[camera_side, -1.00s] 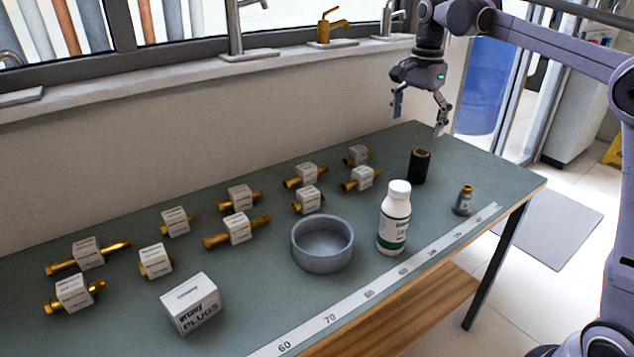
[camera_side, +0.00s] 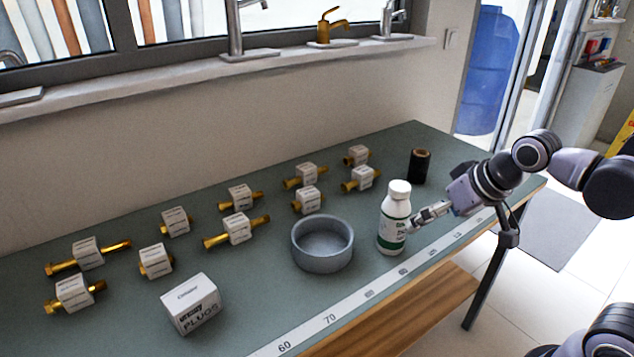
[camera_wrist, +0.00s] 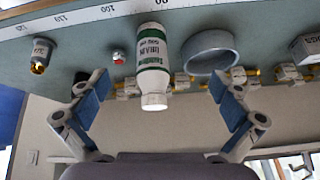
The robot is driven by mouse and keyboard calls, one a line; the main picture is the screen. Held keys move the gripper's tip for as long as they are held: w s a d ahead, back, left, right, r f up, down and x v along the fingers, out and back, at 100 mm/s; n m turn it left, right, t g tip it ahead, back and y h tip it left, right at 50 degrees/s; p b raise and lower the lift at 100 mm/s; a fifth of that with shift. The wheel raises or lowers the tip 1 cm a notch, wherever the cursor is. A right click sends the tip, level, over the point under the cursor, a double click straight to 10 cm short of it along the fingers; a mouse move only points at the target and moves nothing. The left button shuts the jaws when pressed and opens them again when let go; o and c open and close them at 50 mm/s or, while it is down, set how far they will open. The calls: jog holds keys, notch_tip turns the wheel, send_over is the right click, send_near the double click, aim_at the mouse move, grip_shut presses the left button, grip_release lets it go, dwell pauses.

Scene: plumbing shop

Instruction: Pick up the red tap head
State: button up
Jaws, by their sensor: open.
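A small red-and-white piece, which looks like the red tap head (camera_wrist: 118,57), shows in the wrist view between the white bottle (camera_wrist: 153,60) and a grey fitting with a brass end (camera_wrist: 40,55). I cannot find it in the side view. My gripper (camera_wrist: 158,88) is open and empty. In the wrist view the bottle shows between its two blue-padded fingers, with the red piece left of the bottle, near the left finger. In the side view my gripper (camera_side: 428,213) is low over the table, close to the right of the bottle (camera_side: 395,222). I cannot tell whether they touch.
A grey bowl (camera_side: 298,248) stands left of the bottle. A black roll (camera_side: 420,167) stands behind my gripper. Several brass fittings with white labels and a PLUGS box (camera_side: 190,303) are further left. A measuring strip (camera_side: 331,318) runs along the table's front edge.

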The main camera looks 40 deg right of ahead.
jog(key=shift+s+a+f+n+t, duration=0.2)
jog(key=shift+s+f+n, duration=0.25)
jog(key=shift+f, duration=0.15)
jog(key=shift+s+a+f+n+t, duration=0.2)
jog(key=shift+s+f+n, duration=0.25)
jog(key=shift+f, duration=0.1)
jog(key=c, duration=0.7)
jog(key=shift+r, duration=0.1)
